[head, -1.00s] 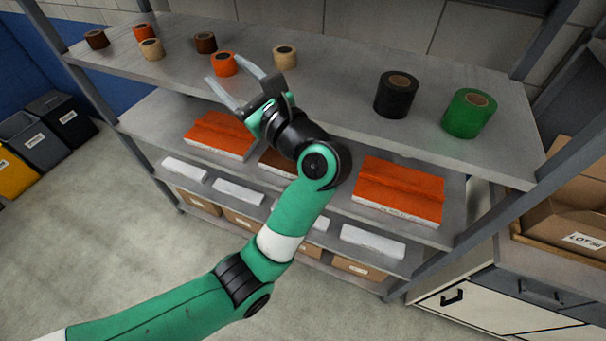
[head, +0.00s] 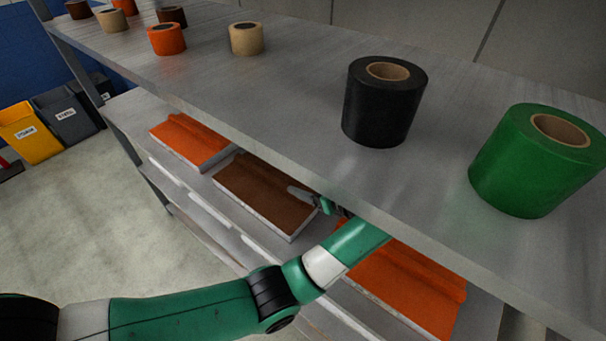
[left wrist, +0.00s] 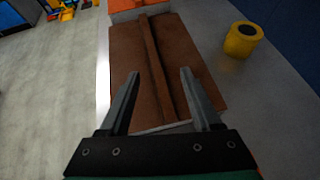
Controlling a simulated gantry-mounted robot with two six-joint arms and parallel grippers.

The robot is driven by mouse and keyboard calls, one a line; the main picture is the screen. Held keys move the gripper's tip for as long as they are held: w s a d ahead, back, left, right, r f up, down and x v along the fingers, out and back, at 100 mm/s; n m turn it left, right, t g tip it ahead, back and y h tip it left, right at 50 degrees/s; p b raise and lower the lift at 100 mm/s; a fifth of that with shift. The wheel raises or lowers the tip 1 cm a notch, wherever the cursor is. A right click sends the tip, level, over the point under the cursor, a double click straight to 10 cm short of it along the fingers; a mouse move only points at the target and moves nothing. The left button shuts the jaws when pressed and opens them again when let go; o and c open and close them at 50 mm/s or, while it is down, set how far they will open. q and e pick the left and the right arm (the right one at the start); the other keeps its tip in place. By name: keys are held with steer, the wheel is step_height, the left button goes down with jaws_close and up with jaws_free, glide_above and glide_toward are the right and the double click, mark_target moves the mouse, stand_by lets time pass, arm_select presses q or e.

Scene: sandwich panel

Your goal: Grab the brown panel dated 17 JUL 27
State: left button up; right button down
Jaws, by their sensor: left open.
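The brown panel (head: 258,190) lies on the middle shelf between two orange panels in the head view. It has a raised rib along its length and a pale edge; no date can be read. It fills the upper middle of the left wrist view (left wrist: 130,75). My left gripper (head: 296,192) is under the top shelf, at the right end of the brown panel. In the left wrist view the open fingers (left wrist: 158,80) are spread either side of the rib, with nothing between them. Whether they touch the panel cannot be told. My right gripper is not seen.
Orange panels (head: 192,141) lie left and right (head: 410,285) of the brown one. The top shelf (head: 270,110) overhangs my left arm and carries black (head: 382,105) and green (head: 535,165) rolls and several smaller ones. A yellow roll (left wrist: 241,40) stands beside the panel.

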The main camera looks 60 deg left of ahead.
mark_target(273, 178)
arm_select(q)
steer(key=shift+s+f, duration=0.15)
steer(key=shift+s, duration=0.2)
steer(key=a+f+b, duration=0.1)
steer(key=b, duration=0.1)
steer(key=s+f+b, duration=0.1)
steer(key=b, duration=0.1)
steer(key=shift+s+a+b, duration=0.15)
steer(key=shift+a+b, duration=0.15)
steer(key=shift+a, duration=0.05)
steer(key=x, duration=0.2)
steer(key=b+x, duration=0.1)
steer(key=shift+s+a+r, duration=0.2)
steer(key=shift+a, duration=0.3)
steer(key=shift+w+a, duration=0.1)
steer(key=shift+a, duration=0.05)
steer(key=b+x, duration=0.1)
steer(key=x, duration=0.1)
steer(key=b+x, duration=0.1)
steer(key=x, duration=0.1)
steer(key=shift+a+f, duration=0.15)
steer(key=shift+f, duration=0.25)
steer(key=shift+a, duration=0.35)
jaws_close()
